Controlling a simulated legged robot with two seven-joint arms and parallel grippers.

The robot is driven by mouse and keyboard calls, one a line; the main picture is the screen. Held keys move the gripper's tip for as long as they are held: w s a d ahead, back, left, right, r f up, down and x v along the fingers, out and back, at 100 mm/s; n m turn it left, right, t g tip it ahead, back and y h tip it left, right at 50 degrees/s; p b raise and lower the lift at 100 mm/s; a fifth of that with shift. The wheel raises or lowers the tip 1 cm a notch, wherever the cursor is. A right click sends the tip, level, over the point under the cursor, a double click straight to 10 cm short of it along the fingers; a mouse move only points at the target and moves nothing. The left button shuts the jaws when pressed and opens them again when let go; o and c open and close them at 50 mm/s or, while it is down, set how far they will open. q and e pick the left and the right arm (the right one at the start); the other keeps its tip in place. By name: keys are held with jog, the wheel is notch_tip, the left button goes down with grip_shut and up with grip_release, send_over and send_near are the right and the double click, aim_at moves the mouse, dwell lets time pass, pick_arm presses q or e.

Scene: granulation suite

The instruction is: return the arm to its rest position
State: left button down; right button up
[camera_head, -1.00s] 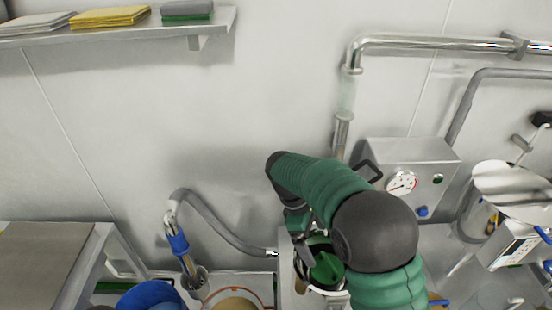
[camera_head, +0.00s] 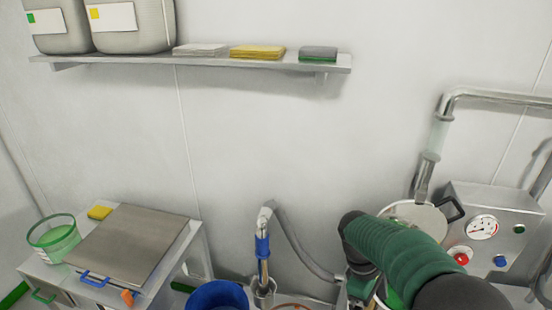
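My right arm, in a ribbed green sleeve with dark joints, reaches in from the bottom right of the head view. My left gripper is not in view.
A round steel lid (camera_head: 418,212) and a gauge box (camera_head: 505,212) stand behind my arm. A hose wand (camera_head: 263,250) and blue bucket (camera_head: 217,296) are left of it. A steel table (camera_head: 135,245) stands at left, a wall shelf (camera_head: 190,61) above. The wall between is clear.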

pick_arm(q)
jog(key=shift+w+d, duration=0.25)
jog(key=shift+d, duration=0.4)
pick_arm(e)
jog(key=s+a+f+m+t+y, duration=0.2)
jog(key=s+f+m+t+y, duration=0.1)
jog(key=s+m, duration=0.7)
jog(key=shift+s+a+f+t, duration=0.15)
jog(key=shift+s+f+t, duration=0.55)
jog(key=shift+f+t, duration=0.25)
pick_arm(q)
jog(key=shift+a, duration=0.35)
pick_arm(e)
jog(key=shift+a, duration=0.3)
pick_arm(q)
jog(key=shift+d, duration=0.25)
pick_arm(e)
jog(key=shift+d, duration=0.2)
